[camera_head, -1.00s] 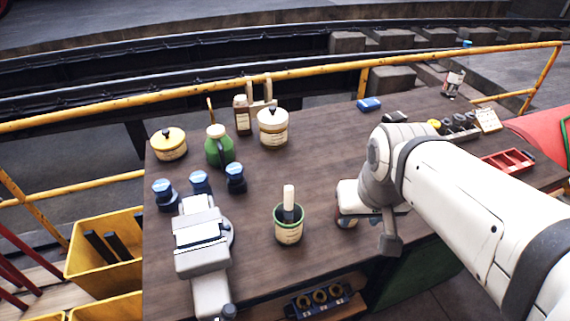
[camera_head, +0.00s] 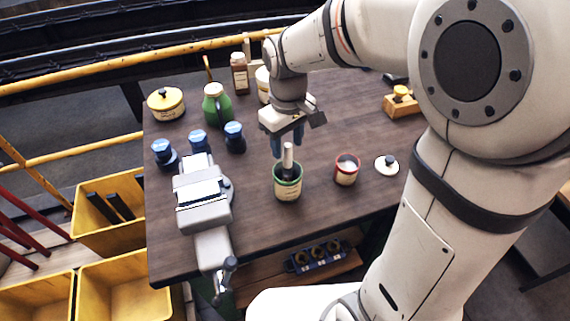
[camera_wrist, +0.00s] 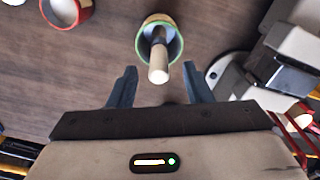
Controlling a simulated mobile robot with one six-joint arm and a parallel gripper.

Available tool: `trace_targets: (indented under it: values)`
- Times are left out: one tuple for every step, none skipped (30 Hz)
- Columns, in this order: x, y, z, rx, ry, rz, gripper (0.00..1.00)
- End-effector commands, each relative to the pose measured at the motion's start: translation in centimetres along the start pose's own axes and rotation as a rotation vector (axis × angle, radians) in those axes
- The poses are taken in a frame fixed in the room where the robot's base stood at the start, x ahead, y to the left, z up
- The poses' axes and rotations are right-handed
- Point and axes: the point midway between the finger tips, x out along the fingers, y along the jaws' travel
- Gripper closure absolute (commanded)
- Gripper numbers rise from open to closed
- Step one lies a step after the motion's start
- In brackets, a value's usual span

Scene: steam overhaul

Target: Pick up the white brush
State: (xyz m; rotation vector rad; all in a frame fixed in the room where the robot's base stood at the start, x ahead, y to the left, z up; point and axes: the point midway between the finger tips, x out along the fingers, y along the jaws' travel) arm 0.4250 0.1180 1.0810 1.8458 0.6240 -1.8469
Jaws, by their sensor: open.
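The white brush (camera_head: 288,156) stands handle-up in a green-rimmed pot (camera_head: 288,190) on the dark workbench (camera_head: 262,240). In the wrist view its pale handle (camera_wrist: 158,65) points toward the camera from inside the pot (camera_wrist: 174,46). The brush's lower end is hidden in the pot. My gripper (camera_head: 288,145) is open and empty, above and just behind the handle in the head view. In the wrist view the two fingers (camera_wrist: 160,88) are spread, with the handle's end close to the gap between their tips.
A red tin (camera_head: 347,172) and a white lid (camera_head: 386,165) lie right of the pot. A vise (camera_head: 203,205) stands left. Blue-capped jars (camera_head: 234,138), a green oil can (camera_head: 216,106) and a cream pot (camera_head: 165,104) stand behind. Yellow bins (camera_head: 108,212) are at left.

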Motion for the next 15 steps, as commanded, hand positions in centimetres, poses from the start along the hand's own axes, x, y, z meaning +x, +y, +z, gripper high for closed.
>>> trace_targets:
  values:
    - [0.6, 0.0, 0.1, 0.001, -0.004, -0.001, 0.55]
    - [0.9, 0.0, 0.1, 0.001, -0.004, -0.001, 0.55]
    - [1.3, 0.0, 0.1, 0.001, -0.004, -0.001, 0.55]
    - [1.7, 0.0, 0.1, 0.002, -0.005, -0.002, 0.55]
    - [2.2, 0.0, 0.2, 0.002, -0.005, -0.002, 0.55]
    - [2.9, 0.0, 0.1, 0.002, -0.005, -0.002, 0.55]
    - [3.3, 0.0, 0.2, 0.002, -0.006, -0.002, 0.55]
    - [3.8, 0.0, 0.2, 0.002, -0.004, -0.002, 0.55]
    - [4.4, 0.0, 0.1, 0.003, -0.004, -0.002, 0.55]
    - [4.7, 0.1, 0.1, 0.003, -0.003, -0.001, 0.55]
    - [5.0, 0.1, 0.1, 0.003, -0.003, -0.001, 0.55]
    - [5.3, 0.1, 0.1, 0.003, -0.002, -0.001, 0.55]
    - [5.4, 0.1, 0.1, 0.003, -0.001, 0.000, 0.55]
    - [5.5, 0.1, 0.1, 0.003, 0.000, 0.000, 0.55]
    - [5.6, 0.1, 0.1, 0.003, 0.000, 0.000, 0.55]
